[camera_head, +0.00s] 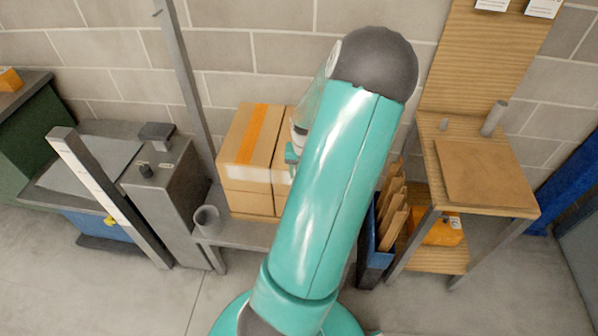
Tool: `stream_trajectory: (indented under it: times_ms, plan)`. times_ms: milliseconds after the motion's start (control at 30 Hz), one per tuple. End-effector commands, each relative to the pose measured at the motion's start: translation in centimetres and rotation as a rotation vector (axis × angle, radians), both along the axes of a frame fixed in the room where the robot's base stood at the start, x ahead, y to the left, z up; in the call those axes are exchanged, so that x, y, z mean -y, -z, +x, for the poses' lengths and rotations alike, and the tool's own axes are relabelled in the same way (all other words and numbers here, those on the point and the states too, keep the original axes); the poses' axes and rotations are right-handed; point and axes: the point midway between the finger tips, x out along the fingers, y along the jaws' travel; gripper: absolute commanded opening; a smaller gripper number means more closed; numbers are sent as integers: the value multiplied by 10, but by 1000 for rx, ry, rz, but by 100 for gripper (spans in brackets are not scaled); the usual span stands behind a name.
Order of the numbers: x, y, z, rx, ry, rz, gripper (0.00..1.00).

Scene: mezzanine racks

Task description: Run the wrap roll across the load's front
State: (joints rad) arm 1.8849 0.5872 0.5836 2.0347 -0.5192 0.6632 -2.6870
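The load is a stack of brown cardboard boxes (250,150) on a low grey bench, left of my arm. An orange tape stripe runs over its top, and a pale band crosses its front face. My arm covers its right side. Only a small part of my gripper (291,156) shows at the arm's left edge, close to the boxes' front right. Its fingers are hidden, so I cannot tell if it holds anything or touches the load. I cannot make out a wrap roll for certain.
A grey cup-like cylinder (207,221) stands on the bench's front left corner. A grey machine with a post (170,195) stands left. The front floor is clear at left.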

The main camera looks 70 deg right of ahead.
Motion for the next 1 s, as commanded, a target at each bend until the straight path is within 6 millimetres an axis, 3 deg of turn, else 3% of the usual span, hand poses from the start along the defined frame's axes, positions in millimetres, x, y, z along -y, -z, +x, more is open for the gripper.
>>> stream_trajectory:
  times_ms: [667, 1000]
  plan:
    - [3, 0, -31, 0, 1, -1, 33]
    - [2, 0, -18, 0, -3, 0, 33]
